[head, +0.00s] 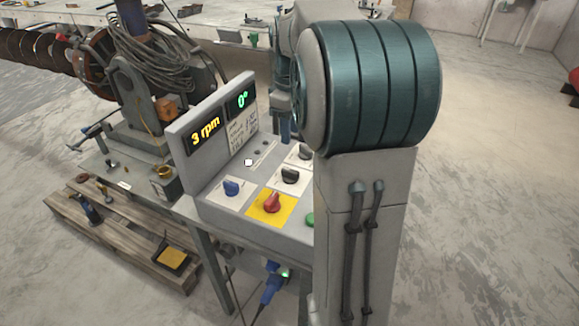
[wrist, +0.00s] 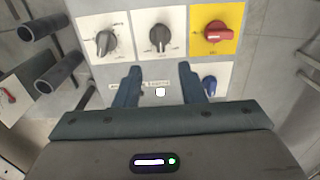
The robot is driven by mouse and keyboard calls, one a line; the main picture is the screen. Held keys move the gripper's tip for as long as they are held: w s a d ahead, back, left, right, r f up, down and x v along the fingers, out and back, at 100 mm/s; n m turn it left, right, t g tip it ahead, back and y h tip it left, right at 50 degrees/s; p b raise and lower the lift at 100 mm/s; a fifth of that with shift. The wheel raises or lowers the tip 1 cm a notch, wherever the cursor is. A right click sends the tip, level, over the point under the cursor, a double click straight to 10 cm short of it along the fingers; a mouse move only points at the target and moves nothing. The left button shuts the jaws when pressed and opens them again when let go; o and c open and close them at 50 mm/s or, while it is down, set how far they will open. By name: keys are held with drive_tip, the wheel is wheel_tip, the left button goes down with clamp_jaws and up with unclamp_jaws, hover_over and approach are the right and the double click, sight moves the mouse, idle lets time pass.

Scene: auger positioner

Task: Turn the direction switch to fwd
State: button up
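The grey control panel (head: 187,151) bears several rotary switches. The labels are too small to read, so I cannot tell for sure which is the direction switch. In the wrist view a dark knob (wrist: 160,37) on a white plate lies just beyond the fingertips, roughly centred between them. Another dark knob (wrist: 105,42) is to its left, a red knob on yellow (wrist: 217,32) to its right, and a blue knob (wrist: 208,84) beside the right finger. My gripper (wrist: 159,70) is open and empty. In the head view my arm mostly hides it.
Displays read "3 rpm" (head: 206,131) and "0°" (head: 242,100). A green button (head: 310,219) is partly hidden by my arm. A wooden pallet (head: 120,238) lies left of the panel's stand. The floor at right is clear.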

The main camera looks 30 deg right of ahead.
sight(290, 170)
wheel_tip(290, 170, down, 12)
drive_tip(key=shift+f+b, duration=0.15)
drive_tip(key=shift+b, duration=0.15)
clamp_jaws()
